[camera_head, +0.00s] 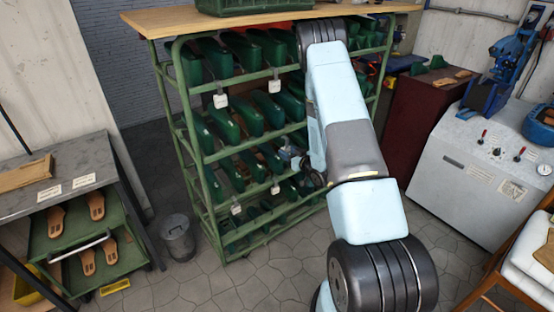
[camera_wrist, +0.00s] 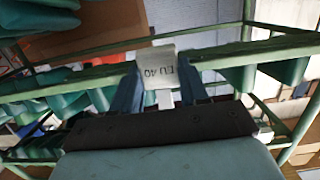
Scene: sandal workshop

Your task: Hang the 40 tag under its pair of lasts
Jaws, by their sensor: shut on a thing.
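The white 40 tag (camera_wrist: 157,68) reads "EU 40" and appears upside down in the wrist view. My gripper (camera_wrist: 160,92) is shut on it, with one blue finger on each side. The tag lies right in front of a green rack rail (camera_wrist: 225,58); I cannot tell whether it touches the rail. In the head view my gripper (camera_head: 294,160) is at the rack's front, right of centre, and the held tag cannot be made out. Green lasts (camera_head: 249,117) stand in rows on the rack (camera_head: 204,149). My arm hides part of the right side.
Other white tags (camera_head: 220,101) hang on the rack's rails, including one on a lower rail (camera_head: 236,209). A metal bin (camera_head: 178,238) stands left of the rack. A grey machine (camera_head: 468,170) is at the right. Paved floor in front of the rack is clear.

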